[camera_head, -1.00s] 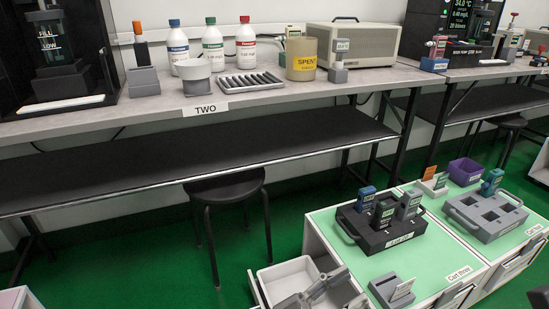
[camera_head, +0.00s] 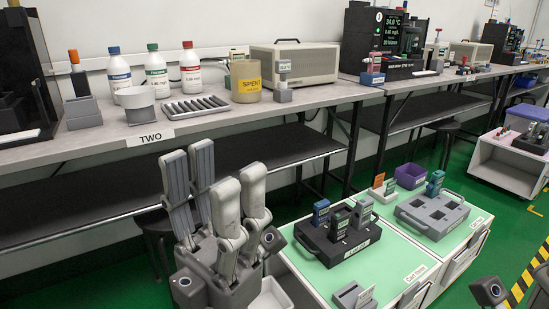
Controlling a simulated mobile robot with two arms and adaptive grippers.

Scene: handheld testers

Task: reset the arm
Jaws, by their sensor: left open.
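My left gripper (camera_head: 214,170) stands upright at the lower middle of the head view, with its grey fingers pointing up. The fingers are spread apart and nothing is between them. It shows in front of the bench and to the left of the green-topped cart (camera_head: 395,262). A small dark part that looks like my right gripper's housing (camera_head: 489,291) shows at the bottom right. Its fingers are cut off or hard to make out.
The grey bench (camera_head: 105,140) labelled TWO holds bottles, a white bowl (camera_head: 135,96), a rack (camera_head: 196,107) and a SPENT beaker (camera_head: 246,83). The cart carries a black tester tray (camera_head: 338,250) and a grey tray (camera_head: 432,214).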

